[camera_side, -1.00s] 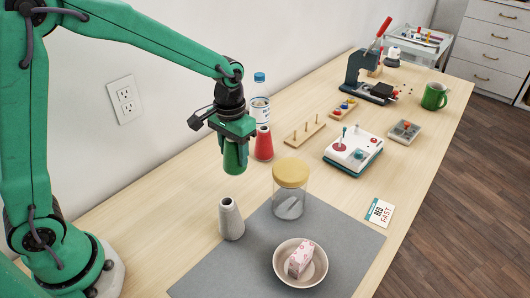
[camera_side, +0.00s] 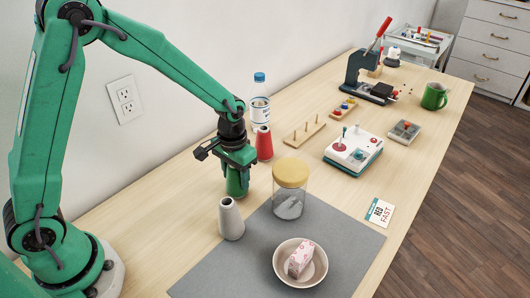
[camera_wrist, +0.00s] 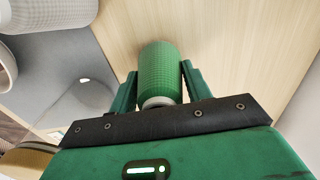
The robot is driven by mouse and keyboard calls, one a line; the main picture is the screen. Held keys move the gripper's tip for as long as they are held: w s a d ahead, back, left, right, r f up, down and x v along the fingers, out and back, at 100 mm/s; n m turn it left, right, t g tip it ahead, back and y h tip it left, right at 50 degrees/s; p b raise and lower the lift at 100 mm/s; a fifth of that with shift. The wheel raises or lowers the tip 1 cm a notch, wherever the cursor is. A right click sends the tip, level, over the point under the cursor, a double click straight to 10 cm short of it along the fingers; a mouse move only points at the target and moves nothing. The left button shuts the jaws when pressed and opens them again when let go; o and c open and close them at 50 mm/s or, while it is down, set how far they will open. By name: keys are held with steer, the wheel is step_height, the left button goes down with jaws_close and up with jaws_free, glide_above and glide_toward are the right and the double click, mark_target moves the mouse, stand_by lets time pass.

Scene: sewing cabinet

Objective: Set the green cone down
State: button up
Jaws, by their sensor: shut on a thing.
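The green cone (camera_side: 236,184) is a green thread cone, held upright between the fingers of my gripper (camera_side: 238,172). In the wrist view the green cone (camera_wrist: 159,72) sits between the two green fingers of my gripper (camera_wrist: 160,84), its pale narrow end toward the palm. In the side view it is low, close to the wooden tabletop, behind the grey-white cone (camera_side: 230,220). I cannot tell whether its base touches the table. The red cone (camera_side: 264,144) stands behind it to the right.
A glass jar with a yellow lid (camera_side: 290,177) stands right of my gripper. A bowl (camera_side: 300,276) holding a pink-patterned block is on the grey mat (camera_side: 215,277). A bottle (camera_side: 260,103) and a wooden peg rack (camera_side: 304,134) are farther back. Bare tabletop lies left of the cones.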

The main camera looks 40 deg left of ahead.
steer(key=shift+f, duration=0.2)
steer(key=o, duration=1)
step_height(320, 180, up, 12)
steer(key=shift+r, duration=0.15)
stand_by(0.8)
